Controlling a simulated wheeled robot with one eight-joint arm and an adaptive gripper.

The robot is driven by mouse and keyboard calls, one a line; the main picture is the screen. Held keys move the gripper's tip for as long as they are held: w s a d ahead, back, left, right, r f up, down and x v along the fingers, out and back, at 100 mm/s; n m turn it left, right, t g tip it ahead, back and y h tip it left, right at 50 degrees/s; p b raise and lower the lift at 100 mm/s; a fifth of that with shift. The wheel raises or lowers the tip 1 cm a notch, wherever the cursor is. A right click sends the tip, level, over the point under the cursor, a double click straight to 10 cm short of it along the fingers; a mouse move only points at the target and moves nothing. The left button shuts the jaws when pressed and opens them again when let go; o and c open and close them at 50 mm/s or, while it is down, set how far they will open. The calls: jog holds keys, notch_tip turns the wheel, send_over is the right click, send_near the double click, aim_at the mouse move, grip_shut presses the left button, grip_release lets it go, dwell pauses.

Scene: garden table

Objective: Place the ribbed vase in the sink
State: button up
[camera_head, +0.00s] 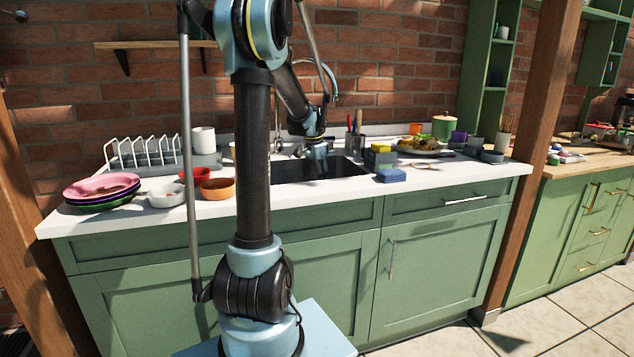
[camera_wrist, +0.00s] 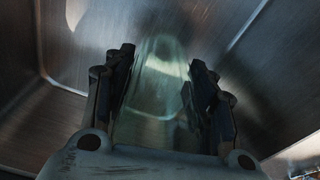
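The ribbed vase (camera_wrist: 158,88) is clear, greenish glass and shows between the two fingers of my gripper (camera_wrist: 162,75) in the wrist view. The fingers lie along both sides of the glass and appear closed on it. Metal walls of the sink (camera_wrist: 270,75) surround the vase and fingers. Whether the vase touches the sink floor cannot be told. In the head view, my gripper (camera_head: 317,153) points down over the dark sink basin (camera_head: 345,168) in the white counter. The vase cannot be made out there.
A tap (camera_head: 333,78) rises behind the sink. Left of it are a dish rack (camera_head: 140,153), stacked plates (camera_head: 102,187) and bowls (camera_head: 217,188). A blue sponge (camera_head: 391,175), a utensil holder (camera_head: 355,143) and a food plate (camera_head: 422,146) stand to the right. The front counter edge is mostly clear.

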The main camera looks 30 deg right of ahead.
dwell(0.3)
notch_tip(320, 180, up, 9)
jog(key=shift+a+f, duration=0.15)
jog(key=shift+a, duration=0.3)
dwell(0.5)
